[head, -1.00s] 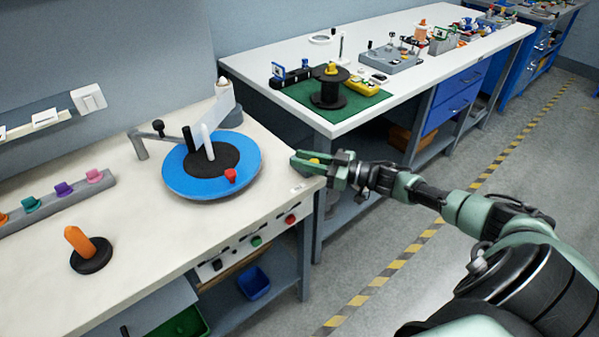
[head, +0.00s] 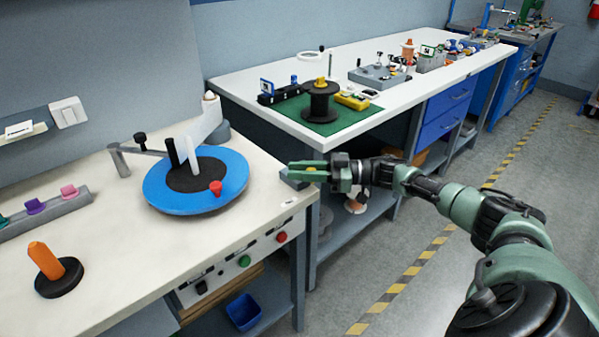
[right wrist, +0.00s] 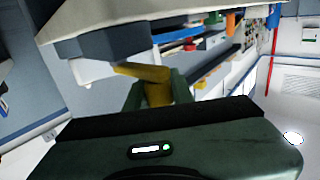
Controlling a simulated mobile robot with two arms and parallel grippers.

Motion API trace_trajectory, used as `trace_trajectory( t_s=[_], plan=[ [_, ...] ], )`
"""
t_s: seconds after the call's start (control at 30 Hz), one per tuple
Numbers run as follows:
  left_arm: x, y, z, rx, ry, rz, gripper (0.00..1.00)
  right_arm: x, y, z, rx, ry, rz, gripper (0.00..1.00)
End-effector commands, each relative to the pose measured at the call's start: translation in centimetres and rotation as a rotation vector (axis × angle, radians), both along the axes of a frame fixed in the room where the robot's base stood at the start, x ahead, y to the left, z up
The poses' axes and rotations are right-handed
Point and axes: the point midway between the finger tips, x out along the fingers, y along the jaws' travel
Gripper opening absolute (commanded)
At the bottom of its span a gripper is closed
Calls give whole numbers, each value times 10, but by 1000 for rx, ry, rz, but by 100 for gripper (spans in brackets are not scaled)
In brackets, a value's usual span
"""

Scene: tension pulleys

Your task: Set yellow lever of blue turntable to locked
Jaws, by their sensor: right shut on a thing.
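The blue turntable (head: 232,186) with a black centre lies on the white bench, with a red knob (head: 215,187) on its rim. The yellow lever (head: 312,169) is at the bench's right edge, beside a dark grey block (head: 292,181), mostly hidden by my fingers. In the right wrist view the lever (right wrist: 143,72) reaches from the block (right wrist: 90,48) under the bench edge to between my fingers. My right gripper (head: 308,172) is shut on it; its fingers also show in the right wrist view (right wrist: 156,93). My left gripper is out of view.
Red (head: 281,237) and green (head: 244,261) buttons sit on the bench front. An orange peg (head: 45,261) stands front left. A second bench (head: 400,90) with a black spool (head: 320,102) stands behind my right gripper. Open floor lies to the right.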

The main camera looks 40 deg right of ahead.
Motion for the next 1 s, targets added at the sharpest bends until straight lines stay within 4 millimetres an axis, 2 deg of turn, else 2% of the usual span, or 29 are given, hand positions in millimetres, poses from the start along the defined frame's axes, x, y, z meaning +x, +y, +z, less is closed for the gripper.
trace_trajectory(
  t_s=[0.03, 0.07, 0.13, 0.5, 1.0],
  plan=[
    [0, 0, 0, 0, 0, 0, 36, 0, 0, 0, -1, -1, -1, 0],
    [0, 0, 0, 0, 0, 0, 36, 0, 0, 0, -1, -1, -1, 26],
    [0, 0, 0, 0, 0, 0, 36, 0, 0, 0, -1, -1, -1, 45],
    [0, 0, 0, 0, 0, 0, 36, -2, -3, 0, -1, 0, -3, 45],
    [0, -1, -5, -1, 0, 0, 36, -46, -58, -1, -2, 1, -3, 45]
  ],
)
